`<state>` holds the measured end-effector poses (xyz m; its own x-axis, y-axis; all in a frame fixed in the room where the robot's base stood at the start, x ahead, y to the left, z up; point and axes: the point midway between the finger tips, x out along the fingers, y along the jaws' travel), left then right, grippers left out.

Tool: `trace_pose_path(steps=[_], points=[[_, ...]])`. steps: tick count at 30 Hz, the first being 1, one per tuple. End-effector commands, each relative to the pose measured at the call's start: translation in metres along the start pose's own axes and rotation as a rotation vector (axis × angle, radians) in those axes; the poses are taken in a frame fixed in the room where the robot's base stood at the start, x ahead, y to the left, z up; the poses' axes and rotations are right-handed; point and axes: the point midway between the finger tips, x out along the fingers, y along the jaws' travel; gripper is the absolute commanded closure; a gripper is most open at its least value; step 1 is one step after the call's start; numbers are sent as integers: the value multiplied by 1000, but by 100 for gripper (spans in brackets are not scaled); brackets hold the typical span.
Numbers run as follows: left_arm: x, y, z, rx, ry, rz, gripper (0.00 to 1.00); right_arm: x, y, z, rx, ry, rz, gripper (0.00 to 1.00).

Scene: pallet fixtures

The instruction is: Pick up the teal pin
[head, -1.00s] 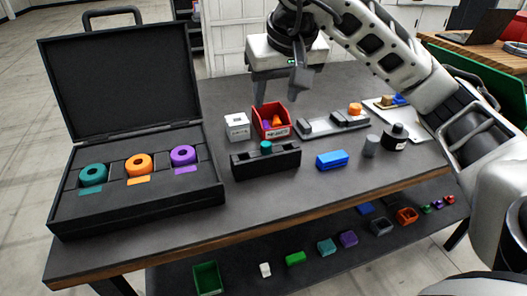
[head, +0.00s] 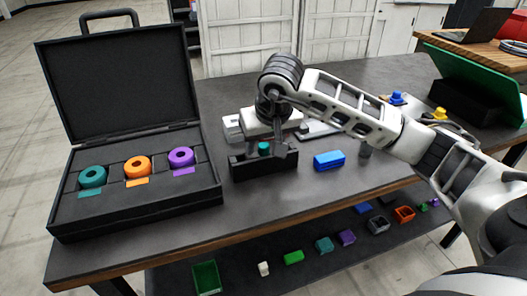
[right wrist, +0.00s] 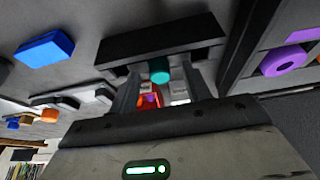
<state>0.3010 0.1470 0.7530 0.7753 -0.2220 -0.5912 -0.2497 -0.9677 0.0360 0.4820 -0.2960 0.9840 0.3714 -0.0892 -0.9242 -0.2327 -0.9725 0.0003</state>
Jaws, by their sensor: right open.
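The teal pin (head: 264,148) stands upright in a black holder block (head: 262,167) on the table, with its teal top showing above the block. My right gripper (head: 266,153) is open and points down over the block, one finger on each side of the pin. In the right wrist view the teal pin (right wrist: 159,70) shows between the two fingers, in front of the black block (right wrist: 160,38). I cannot tell whether either finger touches it. The pin's lower part is hidden in the block. My left gripper is not in view.
A blue block (head: 329,160) lies right of the holder. An open black case (head: 150,208) with teal, orange and purple rings stands at the left. A red bin (right wrist: 150,100) and a white box (right wrist: 179,92) sit behind the holder. The front table strip is clear.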

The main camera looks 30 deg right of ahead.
Motion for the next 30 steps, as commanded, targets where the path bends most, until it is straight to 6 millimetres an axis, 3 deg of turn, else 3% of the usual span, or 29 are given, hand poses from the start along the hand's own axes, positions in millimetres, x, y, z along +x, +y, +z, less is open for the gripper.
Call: trace_pose_path(steps=[7, 12, 23, 30], points=[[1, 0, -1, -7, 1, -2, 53, 2, 0, 0, 0, 1, 0, 55], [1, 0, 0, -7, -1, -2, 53, 2, 0, 0, 1, 1, 0, 100], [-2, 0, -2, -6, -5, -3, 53, -5, 2, -3, 3, 2, 1, 100], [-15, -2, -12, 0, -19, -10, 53, -48, 13, -14, 17, 4, 9, 100]])
